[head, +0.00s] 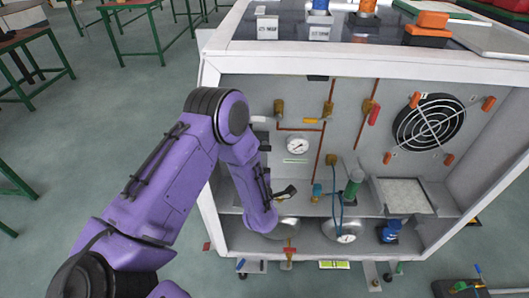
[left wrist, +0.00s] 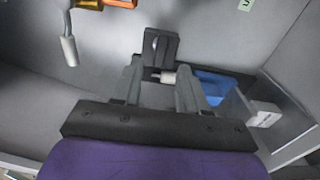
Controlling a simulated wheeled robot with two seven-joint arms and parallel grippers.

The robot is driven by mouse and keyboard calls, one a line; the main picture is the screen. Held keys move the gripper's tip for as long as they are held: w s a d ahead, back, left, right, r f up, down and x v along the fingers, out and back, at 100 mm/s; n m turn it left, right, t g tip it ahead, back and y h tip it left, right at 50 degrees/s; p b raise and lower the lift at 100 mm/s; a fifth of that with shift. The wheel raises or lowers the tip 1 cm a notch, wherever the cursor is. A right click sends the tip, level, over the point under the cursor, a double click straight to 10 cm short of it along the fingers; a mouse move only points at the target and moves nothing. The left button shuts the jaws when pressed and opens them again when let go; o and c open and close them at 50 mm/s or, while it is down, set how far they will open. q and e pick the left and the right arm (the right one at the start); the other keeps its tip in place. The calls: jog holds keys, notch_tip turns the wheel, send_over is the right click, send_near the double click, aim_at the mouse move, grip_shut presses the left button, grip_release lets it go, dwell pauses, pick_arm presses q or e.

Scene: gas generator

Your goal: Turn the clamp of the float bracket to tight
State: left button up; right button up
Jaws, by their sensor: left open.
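In the left wrist view a dark grey bracket (left wrist: 160,46) stands upright against the grey wall, with a small pale cylinder (left wrist: 168,77) at its lower end. It looks like the float bracket with its clamp, though I cannot tell the clamp's setting. My left gripper (left wrist: 161,73) is open, its two fingers on either side of the pale cylinder; contact is unclear. In the head view my left gripper (head: 284,193) is inside the cabinet's left part, and my forearm hides the bracket. My right gripper is not in view.
The white cabinet (head: 212,150) surrounds the work area. Inside are a round gauge (head: 297,146), copper pipes (head: 325,140), a fan (head: 428,122) and a green cylinder (head: 352,188). A blue part (left wrist: 213,84) lies just right of my fingers in the left wrist view.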

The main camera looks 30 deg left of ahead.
aim_at(265, 150)
pick_arm(q)
jog(key=x, duration=0.5)
jog(key=shift+w+a, duration=0.15)
jog(key=shift+w, duration=0.2)
grip_shut()
